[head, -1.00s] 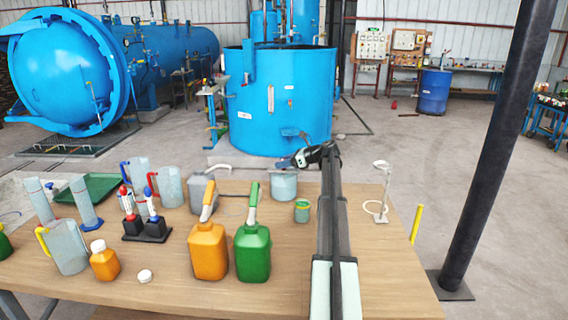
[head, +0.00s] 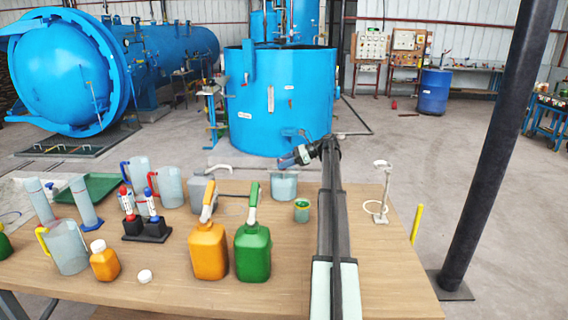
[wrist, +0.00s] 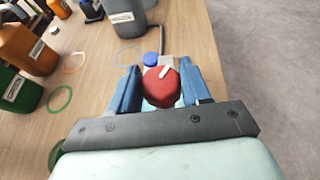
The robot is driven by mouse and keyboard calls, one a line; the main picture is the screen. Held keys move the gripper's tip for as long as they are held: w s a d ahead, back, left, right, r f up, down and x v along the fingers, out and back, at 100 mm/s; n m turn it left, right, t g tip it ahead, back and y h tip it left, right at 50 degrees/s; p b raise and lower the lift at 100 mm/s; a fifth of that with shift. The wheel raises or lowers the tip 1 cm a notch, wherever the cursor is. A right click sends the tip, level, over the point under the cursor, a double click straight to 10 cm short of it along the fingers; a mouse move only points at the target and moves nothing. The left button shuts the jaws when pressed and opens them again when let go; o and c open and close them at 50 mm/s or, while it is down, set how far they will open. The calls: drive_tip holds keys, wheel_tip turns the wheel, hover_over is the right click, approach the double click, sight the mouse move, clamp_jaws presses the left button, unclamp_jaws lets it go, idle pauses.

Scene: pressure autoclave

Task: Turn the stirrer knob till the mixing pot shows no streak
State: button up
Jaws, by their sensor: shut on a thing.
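The mixing pot (head: 283,187) is a pale, translucent grey-blue vessel on the table, beneath my gripper (head: 287,160) in the head view. I cannot make out a streak in it from here. The stirrer knob (wrist: 160,88) is red and round with a white pointer mark, and shows in the wrist view. My gripper's blue fingers stand on either side of the knob and are shut on it. In the head view the knob is hidden by the gripper, and in the wrist view most of the pot is hidden below the knob and gripper.
A small green-banded cup (head: 302,211) stands right of the pot. A grey jug (head: 202,190), an orange bottle (head: 207,250) and a green bottle (head: 252,250) stand to the left. A ring stand (head: 382,190) is at the right.

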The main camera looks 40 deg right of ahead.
drive_tip(key=shift+w+n+g+y, duration=0.1)
drive_tip(key=shift+n+g+y, duration=0.5)
drive_tip(key=shift+n+g, duration=0.3)
drive_tip(key=o, duration=1)
drive_tip(key=shift+c, duration=0.2)
drive_tip(key=shift+d, duration=0.1)
drive_tip(key=v, duration=0.7)
drive_tip(key=shift+d+r, duration=0.15)
drive_tip(key=shift+d, duration=0.05)
